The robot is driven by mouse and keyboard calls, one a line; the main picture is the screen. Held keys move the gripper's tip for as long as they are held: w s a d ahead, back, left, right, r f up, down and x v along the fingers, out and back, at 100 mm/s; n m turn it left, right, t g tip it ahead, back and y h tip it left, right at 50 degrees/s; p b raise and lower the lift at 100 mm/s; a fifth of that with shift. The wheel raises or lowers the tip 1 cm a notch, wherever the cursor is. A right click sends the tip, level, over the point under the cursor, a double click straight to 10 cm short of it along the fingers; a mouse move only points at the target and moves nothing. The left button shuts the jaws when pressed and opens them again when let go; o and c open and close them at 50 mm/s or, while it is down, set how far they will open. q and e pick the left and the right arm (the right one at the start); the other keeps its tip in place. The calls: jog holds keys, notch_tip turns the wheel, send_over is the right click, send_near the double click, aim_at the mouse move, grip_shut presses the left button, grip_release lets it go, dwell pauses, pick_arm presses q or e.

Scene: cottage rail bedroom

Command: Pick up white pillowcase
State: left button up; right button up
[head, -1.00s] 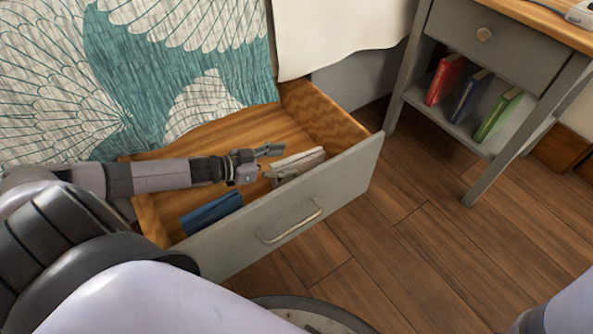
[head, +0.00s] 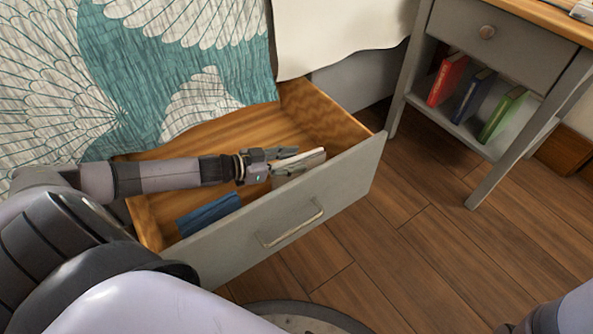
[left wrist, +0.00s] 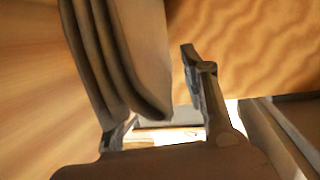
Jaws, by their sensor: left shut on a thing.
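The white pillowcase (head: 308,161) is a small folded stack standing on edge in the open drawer (head: 345,178), near its front panel. My left gripper (head: 284,163) reaches into the drawer from the left and is shut on the pillowcase. In the left wrist view the layered folds of the pillowcase (left wrist: 135,50) lie between the two fingers (left wrist: 160,92), shaded brown. The gripper hides part of the pillowcase in the head view. I cannot tell whether it is clear of the drawer floor. My right gripper is not in view.
A dark blue folded item (head: 208,213) lies at the drawer's left end. A bed with a teal and white patterned cover (head: 165,80) overhangs the drawer. A grey nightstand (head: 480,30) with several books stands at right.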

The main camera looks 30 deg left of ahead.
pick_arm(q)
grip_shut()
dwell(0.5)
